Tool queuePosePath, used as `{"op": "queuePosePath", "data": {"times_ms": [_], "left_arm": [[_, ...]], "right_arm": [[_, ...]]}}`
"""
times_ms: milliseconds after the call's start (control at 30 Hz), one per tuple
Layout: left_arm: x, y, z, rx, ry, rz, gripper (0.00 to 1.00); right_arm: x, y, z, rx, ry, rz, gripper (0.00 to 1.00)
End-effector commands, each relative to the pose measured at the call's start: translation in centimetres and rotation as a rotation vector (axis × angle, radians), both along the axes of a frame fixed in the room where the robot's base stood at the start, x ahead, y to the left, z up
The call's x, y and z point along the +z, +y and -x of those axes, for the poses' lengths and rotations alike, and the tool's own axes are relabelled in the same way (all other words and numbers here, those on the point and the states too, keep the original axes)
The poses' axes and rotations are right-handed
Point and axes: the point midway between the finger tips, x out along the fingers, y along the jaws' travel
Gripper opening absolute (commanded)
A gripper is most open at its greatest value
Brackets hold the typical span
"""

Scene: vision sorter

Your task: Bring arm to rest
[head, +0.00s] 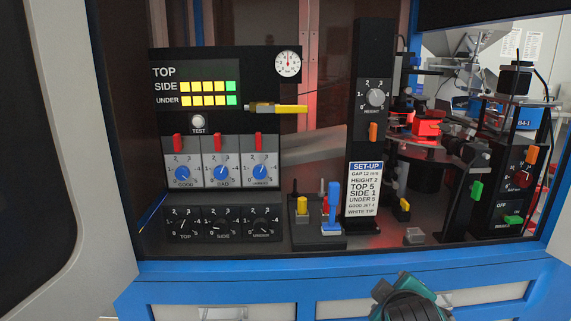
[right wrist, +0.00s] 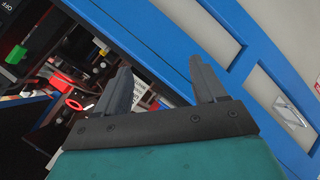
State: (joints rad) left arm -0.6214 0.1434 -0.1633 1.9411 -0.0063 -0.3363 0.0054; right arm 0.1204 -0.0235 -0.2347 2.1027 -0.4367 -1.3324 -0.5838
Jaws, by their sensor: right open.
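My right gripper (right wrist: 160,78) is open and empty in the right wrist view, its two dark fingers wide apart and tilted against the blue cabinet frame. In the head view my right gripper (head: 392,286) shows at the bottom edge, dark and teal, in front of the blue front ledge and the white drawers. It is outside the machine and appears to touch nothing. Its fingertips are hard to make out there. My left gripper is in neither view.
The sorter's control panel (head: 225,120) with dials and red sliders stands at the left. A dark column with a SET-UP card (head: 364,190) stands mid-right. The blue ledge (head: 230,272) and drawer (head: 285,311) lie in front. Black and red machine parts (head: 427,127) fill the right.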

Motion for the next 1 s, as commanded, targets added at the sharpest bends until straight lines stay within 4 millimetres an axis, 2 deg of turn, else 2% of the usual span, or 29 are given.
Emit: {"op": "queuePosePath", "data": {"times_ms": [33,100,200,300,400,600,700,1000], "left_arm": [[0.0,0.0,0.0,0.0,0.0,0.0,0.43],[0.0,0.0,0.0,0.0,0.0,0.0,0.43],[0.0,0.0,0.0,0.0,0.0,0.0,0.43],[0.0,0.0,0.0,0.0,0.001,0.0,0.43],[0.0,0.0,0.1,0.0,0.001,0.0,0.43],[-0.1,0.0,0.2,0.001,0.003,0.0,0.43],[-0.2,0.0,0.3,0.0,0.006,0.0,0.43],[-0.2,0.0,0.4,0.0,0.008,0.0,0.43]], "right_arm": [[-2.7,-0.4,2.7,-0.031,0.063,-0.075,0.7],[-5.6,-0.7,6.2,-0.079,0.142,-0.181,0.7],[-8.7,-1.0,11.2,-0.152,0.248,-0.312,0.7],[-10.8,-1.0,15.7,-0.223,0.343,-0.414,0.7],[-12.0,-0.9,19.6,-0.289,0.425,-0.496,0.7],[-13.2,-0.6,26.2,-0.408,0.564,-0.613,0.7],[-14.7,-0.2,24.0,-0.367,0.487,-0.634,0.7],[-19.1,1.1,20.0,-0.242,0.259,-0.711,0.7]]}}
